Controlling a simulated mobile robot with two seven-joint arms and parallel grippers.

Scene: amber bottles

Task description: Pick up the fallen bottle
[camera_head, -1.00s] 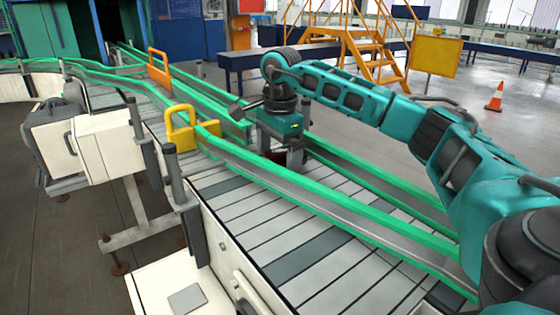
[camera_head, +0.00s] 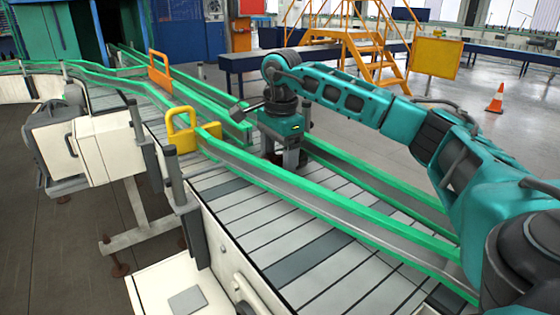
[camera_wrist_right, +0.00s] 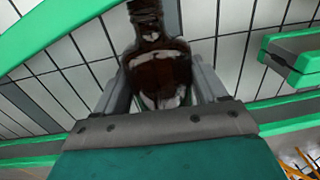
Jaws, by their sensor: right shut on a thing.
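A dark brown glass bottle (camera_wrist_right: 158,65) shows in the right wrist view between the two grey fingers of my right gripper (camera_wrist_right: 160,88). Its neck points toward the top of the picture. The fingers lie against both sides of its body. In the head view my right gripper (camera_head: 285,158) points down over the slatted conveyor (camera_head: 290,225), between the green guide rails. There the gripper and rail mostly hide the bottle. I cannot tell whether it touches the slats. My left gripper is not in view.
Green rails (camera_head: 335,200) border the conveyor lane close to my right gripper. A yellow bracket (camera_head: 181,128) and an orange bracket (camera_head: 159,68) stand farther along the rails. The slats nearer to me are clear.

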